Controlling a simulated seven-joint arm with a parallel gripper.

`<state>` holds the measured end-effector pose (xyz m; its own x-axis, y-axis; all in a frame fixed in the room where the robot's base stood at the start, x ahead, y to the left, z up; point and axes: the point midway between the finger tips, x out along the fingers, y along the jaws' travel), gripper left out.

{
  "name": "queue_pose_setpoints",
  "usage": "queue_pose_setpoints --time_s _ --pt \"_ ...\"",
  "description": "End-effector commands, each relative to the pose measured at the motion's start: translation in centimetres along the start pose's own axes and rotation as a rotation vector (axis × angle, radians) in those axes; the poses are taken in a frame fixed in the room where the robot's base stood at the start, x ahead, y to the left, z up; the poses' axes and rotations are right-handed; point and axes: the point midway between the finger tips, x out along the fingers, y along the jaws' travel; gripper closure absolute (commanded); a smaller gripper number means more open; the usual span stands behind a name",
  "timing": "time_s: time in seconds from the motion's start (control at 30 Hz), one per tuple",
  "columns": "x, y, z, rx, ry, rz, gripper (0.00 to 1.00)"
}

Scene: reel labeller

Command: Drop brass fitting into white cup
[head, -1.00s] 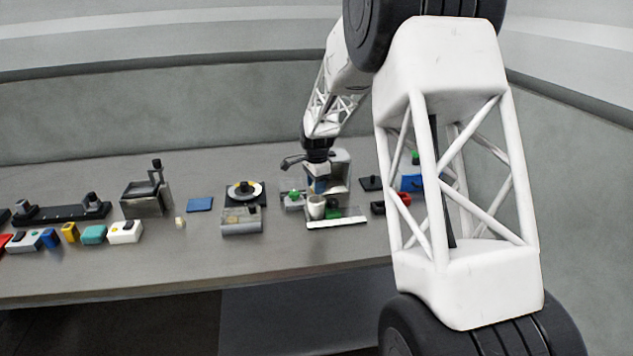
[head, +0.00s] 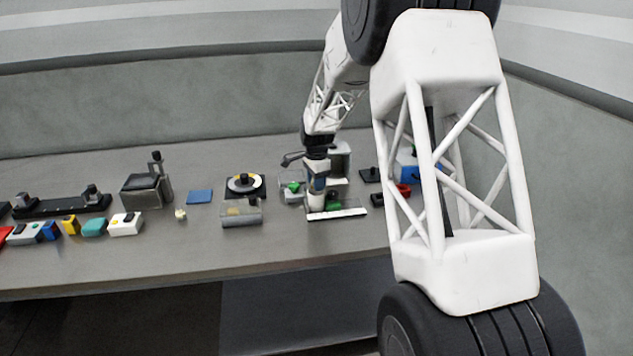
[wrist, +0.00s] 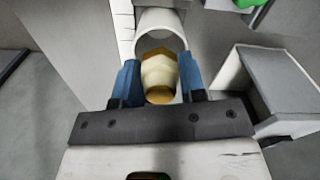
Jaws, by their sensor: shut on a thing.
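The brass fitting (wrist: 159,76) is held between the two blue fingers of my gripper (wrist: 160,82). It has a gold hexagonal part and a paler middle band. The white cup (wrist: 158,20) shows just beyond the fitting in the wrist view, and the fitting overlaps its opening there. I cannot tell whether the fitting is above the rim or inside it. In the head view my gripper (head: 318,186) points down at the cup (head: 316,201), close over it. The fitting cannot be made out in that view.
A grey block-like fixture (wrist: 275,85) stands close on the right in the wrist view. A white strip (head: 337,213) lies in front of the cup. Bare bench lies in front.

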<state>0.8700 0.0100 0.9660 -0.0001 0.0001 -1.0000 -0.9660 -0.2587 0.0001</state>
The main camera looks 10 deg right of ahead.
Motion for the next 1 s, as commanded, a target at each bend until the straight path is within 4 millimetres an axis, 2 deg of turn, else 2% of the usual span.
queue_pose_setpoints --time_s 0.13,0.17,0.33,0.73,1.0 --pt "0.0 0.0 0.0 0.000 0.000 0.000 0.87" --pt "0.0 0.0 0.0 0.000 0.000 0.000 0.59" --pt "0.0 0.0 0.0 0.000 0.000 0.000 0.33" --pt "-0.3 0.0 0.0 0.000 0.000 0.000 0.33" --pt "-2.7 0.0 0.0 0.000 0.001 -0.002 0.33"
